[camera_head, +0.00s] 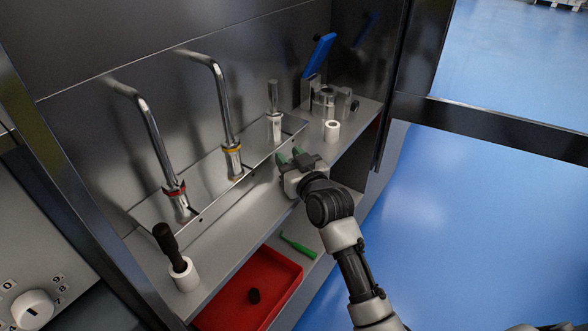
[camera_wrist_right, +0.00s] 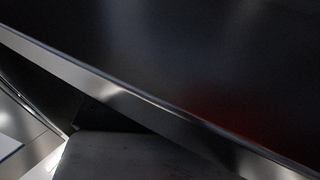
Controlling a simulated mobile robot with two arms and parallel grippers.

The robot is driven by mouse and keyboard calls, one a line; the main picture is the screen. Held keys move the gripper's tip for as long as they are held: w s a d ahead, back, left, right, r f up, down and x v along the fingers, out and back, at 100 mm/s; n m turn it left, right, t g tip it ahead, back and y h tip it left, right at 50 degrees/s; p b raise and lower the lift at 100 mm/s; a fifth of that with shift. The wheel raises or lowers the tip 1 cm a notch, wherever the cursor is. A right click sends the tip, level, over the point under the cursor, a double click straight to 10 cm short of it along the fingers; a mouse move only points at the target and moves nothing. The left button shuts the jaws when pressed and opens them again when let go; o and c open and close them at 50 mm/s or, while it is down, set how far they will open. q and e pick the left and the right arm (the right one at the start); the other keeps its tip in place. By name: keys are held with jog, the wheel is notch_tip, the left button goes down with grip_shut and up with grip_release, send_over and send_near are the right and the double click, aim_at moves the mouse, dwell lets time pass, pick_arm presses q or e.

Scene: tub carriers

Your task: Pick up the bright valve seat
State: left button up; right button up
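A small white ring-like piece (camera_head: 332,130) stands on the shelf at the back right, in front of a metal clamp; it looks like the bright valve seat. A second white cylinder (camera_head: 184,275) stands at the front left with a black-handled tool upright in it. A small dark piece (camera_head: 254,296) lies in the red tray. My right gripper (camera_head: 290,156) is over the shelf, left of and nearer than the white ring and apart from it. Its green-tipped fingers look spread, with nothing seen between them. My left gripper is not in view. The right wrist view shows no valve seat.
Two bent metal pipes (camera_head: 220,100) and a short upright rod (camera_head: 273,98) stand along the back panel. The clamp (camera_head: 323,102) has a blue handle. The red tray (camera_head: 293,290) and a green tool (camera_head: 298,246) are lower down. A cabinet post stands to the right.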

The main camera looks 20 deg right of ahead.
jog(key=c, duration=0.3)
jog(key=shift+r, duration=0.15)
